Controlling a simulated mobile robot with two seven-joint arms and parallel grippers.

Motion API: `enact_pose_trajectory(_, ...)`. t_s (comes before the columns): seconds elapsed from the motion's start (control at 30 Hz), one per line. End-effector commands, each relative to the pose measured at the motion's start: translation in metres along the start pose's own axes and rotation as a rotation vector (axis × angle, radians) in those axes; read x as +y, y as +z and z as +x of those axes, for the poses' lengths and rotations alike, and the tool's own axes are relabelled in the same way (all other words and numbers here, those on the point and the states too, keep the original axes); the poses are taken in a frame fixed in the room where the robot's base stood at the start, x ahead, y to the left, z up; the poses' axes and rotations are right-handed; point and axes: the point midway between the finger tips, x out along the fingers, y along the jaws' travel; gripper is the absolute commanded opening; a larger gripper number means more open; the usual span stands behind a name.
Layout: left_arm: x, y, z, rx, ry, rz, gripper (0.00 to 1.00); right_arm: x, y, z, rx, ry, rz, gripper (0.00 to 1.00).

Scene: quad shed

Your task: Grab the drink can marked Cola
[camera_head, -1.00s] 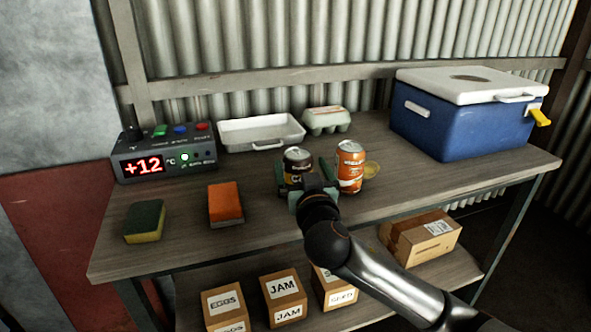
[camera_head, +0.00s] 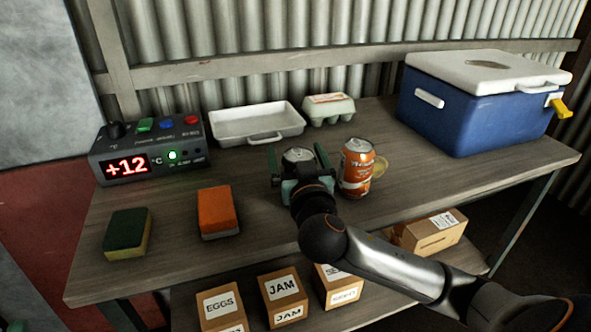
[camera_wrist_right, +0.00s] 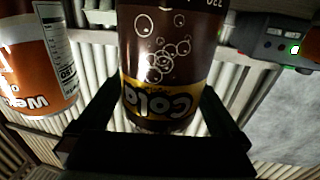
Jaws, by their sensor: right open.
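The dark brown Cola can (camera_head: 298,155) stands on the workbench; only its top shows in the head view, the rest hidden behind my right gripper. In the right wrist view the can (camera_wrist_right: 168,60) fills the middle, its "Cola" lettering upside down on a yellow band. My right gripper (camera_head: 298,162) is open, with one finger on each side of the can. In the wrist view the fingers (camera_wrist_right: 163,105) flank it; I cannot tell whether they touch it. My left gripper is not in view.
An orange can (camera_head: 357,168) stands close to the right of the gripper, also in the wrist view (camera_wrist_right: 35,60). Behind are a white tray (camera_head: 256,124) and an egg carton (camera_head: 330,109). Sponges (camera_head: 218,211) lie left; a blue cooler (camera_head: 470,110) stands right.

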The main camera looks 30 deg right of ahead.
Motion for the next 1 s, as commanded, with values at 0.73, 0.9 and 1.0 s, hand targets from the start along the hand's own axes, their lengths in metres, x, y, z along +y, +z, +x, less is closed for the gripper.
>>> enact_pose_trajectory(0.73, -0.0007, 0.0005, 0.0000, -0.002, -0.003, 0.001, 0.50, 0.0004, 0.0000, -0.0012, 0.000, 0.001, -0.001, 0.54)
enact_pose_trajectory(0.9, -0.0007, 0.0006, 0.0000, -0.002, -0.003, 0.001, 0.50, 0.0004, -0.0001, -0.0011, 0.000, 0.002, -0.001, 0.35)
enact_pose_trajectory(1.0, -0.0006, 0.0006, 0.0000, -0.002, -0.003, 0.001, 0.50, 0.0004, -0.0001, -0.0011, 0.000, 0.002, 0.000, 0.23)
